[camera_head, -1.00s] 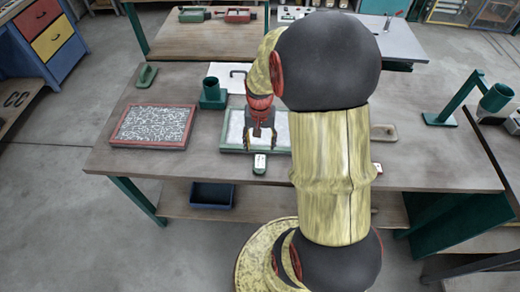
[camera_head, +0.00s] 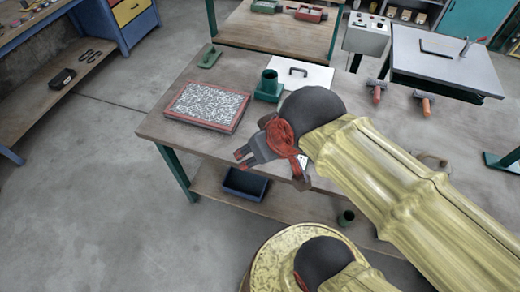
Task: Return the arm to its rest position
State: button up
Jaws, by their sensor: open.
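My arm, in a pale yellow sleeve with dark round joints, reaches from the lower right toward the middle of the view. My gripper (camera_head: 240,159) is at its end, red and dark grey, pointing left. It is open, with nothing between its fingers. It appears in front of the near edge of the wooden table (camera_head: 168,128), apart from the things on it. Part of the table top is hidden behind my arm.
A red-framed tray of speckled fibre (camera_head: 207,105) lies on the table's left. A green cup holder (camera_head: 268,86) and a white lidded panel (camera_head: 305,75) stand behind. A blue bin (camera_head: 245,184) sits on the lower shelf.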

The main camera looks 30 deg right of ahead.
notch_tip(320, 180, down, 5)
jog(key=b, duration=0.4)
jog(key=shift+r+b, duration=0.1)
jog(key=shift+b, duration=0.3)
dwell(0.6)
